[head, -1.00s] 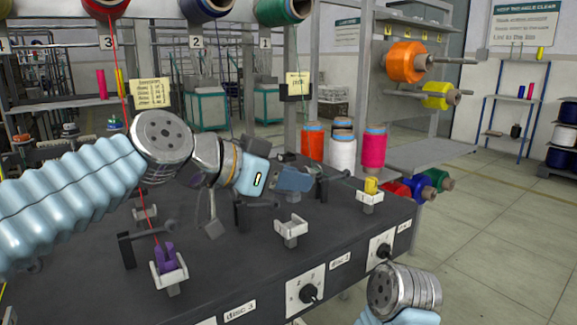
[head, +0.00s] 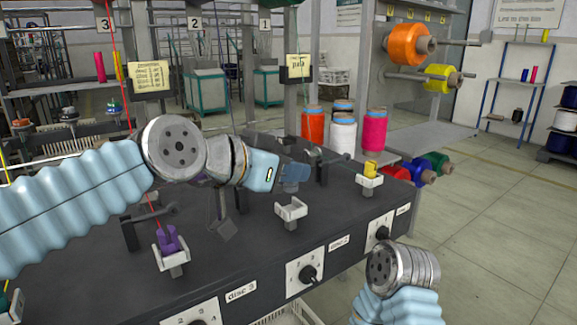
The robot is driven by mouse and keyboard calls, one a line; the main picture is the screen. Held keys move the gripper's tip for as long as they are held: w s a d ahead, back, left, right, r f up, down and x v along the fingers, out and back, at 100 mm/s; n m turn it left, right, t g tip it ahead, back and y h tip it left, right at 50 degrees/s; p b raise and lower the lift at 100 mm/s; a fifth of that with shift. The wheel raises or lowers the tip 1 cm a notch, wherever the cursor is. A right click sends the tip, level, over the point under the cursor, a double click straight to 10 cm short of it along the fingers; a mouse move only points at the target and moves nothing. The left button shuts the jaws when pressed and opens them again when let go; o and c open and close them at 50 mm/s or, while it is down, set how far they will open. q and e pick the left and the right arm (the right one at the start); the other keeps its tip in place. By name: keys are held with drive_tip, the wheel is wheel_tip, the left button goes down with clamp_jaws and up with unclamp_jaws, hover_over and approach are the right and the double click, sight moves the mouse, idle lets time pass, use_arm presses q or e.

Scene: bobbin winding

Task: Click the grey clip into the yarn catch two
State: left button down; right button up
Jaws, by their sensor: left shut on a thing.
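Yarn catch two (head: 291,211) is a small white bracket on the dark bench top, behind the disc 2 knob, and it looks empty. My left gripper (head: 294,173) is a little above and behind it in the picture, apart from it. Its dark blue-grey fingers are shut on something. I cannot make out the grey clip itself, which the fingers hide. A purple clip (head: 168,239) sits in the white catch at disc 3. A yellow clip (head: 370,169) sits in the catch at disc 1. Part of my right arm shows at bottom right, its gripper out of view.
Dark posts with lever arms stand behind the catches. Red yarn runs down to the purple clip. Orange, white and pink cones (head: 375,131) stand at the bench's back right. Knobs (head: 308,275) line the front face. The bench top around catch two is clear.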

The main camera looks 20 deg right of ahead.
sight(285, 189)
use_arm(q)
drive_tip(key=shift+f, duration=0.15)
drive_tip(key=shift+f+b, duration=1.9)
drive_tip(key=shift+b, duration=0.05)
drive_tip(key=shift+r, duration=0.1)
drive_tip(key=c, duration=0.8)
unclamp_jaws()
drive_tip(key=shift+c, duration=0.2)
drive_tip(key=b+v, duration=0.1)
drive_tip(key=v, duration=1.2)
drive_tip(key=shift+a+r, duration=0.2)
drive_tip(key=shift+a, duration=0.1)
drive_tip(key=shift+s, duration=0.15)
